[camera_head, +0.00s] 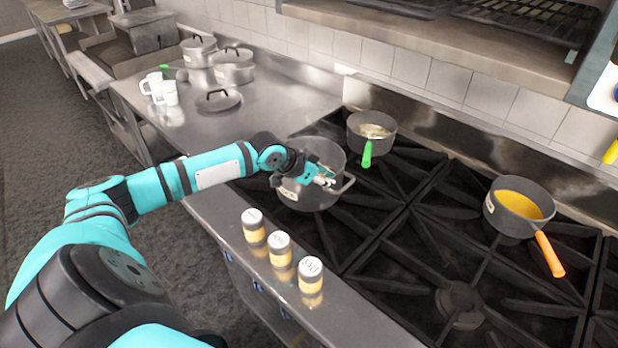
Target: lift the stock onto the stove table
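A large grey two-handled pot (306,197), perhaps the stock, stands at the left end of the black stove grates. Its contents are mostly hidden by my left arm. My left gripper (326,180) is over the pot's opening, close to its right rim and handle. The fingers are small here, and I cannot tell whether they touch the pot or are closed. The steel stove table (265,98) lies to the left of and behind the burners. My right gripper is not in view.
A green-handled saucepan (372,133) stands right behind the pot. An orange-handled pan of yellow liquid (518,207) is further right. Several labelled jars, including one front jar (311,275), line the front ledge. Lidded pots (233,68), a loose lid (218,101) and white containers (160,88) occupy the steel table.

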